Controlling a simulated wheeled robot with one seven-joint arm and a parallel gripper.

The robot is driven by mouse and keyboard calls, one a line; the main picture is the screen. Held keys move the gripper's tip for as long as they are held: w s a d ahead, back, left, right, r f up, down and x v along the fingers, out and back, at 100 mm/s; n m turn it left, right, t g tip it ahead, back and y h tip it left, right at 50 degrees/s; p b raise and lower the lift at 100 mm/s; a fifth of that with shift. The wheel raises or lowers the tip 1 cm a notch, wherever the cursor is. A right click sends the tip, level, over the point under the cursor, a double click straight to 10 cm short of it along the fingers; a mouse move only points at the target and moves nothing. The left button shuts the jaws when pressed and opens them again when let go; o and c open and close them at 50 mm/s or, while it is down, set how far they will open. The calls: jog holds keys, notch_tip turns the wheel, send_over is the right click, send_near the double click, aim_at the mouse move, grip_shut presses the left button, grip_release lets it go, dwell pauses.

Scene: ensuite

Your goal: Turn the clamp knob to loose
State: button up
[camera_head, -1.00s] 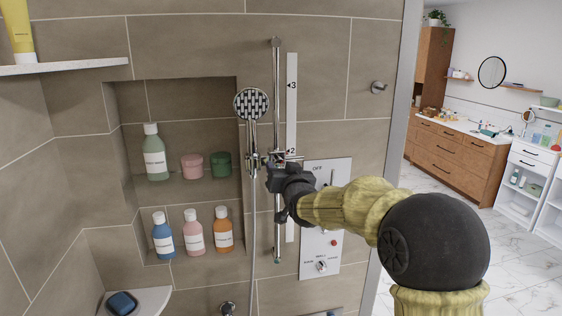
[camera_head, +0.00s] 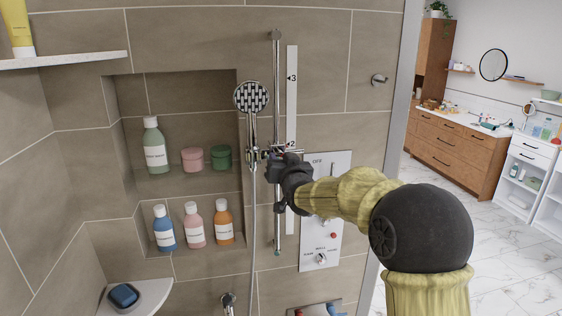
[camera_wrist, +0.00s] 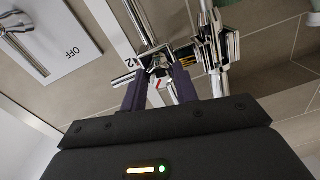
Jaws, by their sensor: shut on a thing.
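The shower head (camera_head: 251,97) hangs in a chrome slider clamp (camera_wrist: 213,48) on the vertical riser rail (camera_head: 276,80). The clamp knob (camera_wrist: 158,68) shows in the wrist view between the two dark fingers, with a small red mark near it. My gripper (camera_wrist: 160,90) is shut on the clamp knob. In the head view my gripper (camera_head: 279,160) covers most of the knob and part of the clamp. The clamp sits near the 2 mark of the white scale strip (camera_head: 291,100).
A control panel (camera_head: 322,250) marked OFF is on the wall right of the rail, behind my arm. A niche (camera_head: 180,100) with several bottles and jars lies left. The hose (camera_head: 252,230) hangs beside the rail. A corner shelf (camera_head: 155,298) is at lower left.

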jog(key=shift+f+n+b, duration=0.1)
jog(key=shift+n+b, duration=0.2)
jog(key=shift+b, duration=0.05)
jog(key=shift+r+n+h+b, duration=0.1)
jog(key=shift+n+h+b, duration=0.1)
jog(key=shift+n+b, duration=3.6)
jog(key=shift+r+n+h+b, duration=0.1)
jog(key=shift+n+h+b, duration=0.1)
jog(key=shift+n+b, duration=3.55)
jog(key=shift+n+p, duration=0.9)
jog(key=shift+n, duration=0.05)
jog(key=o, duration=1)
jog(key=shift+c, duration=0.2)
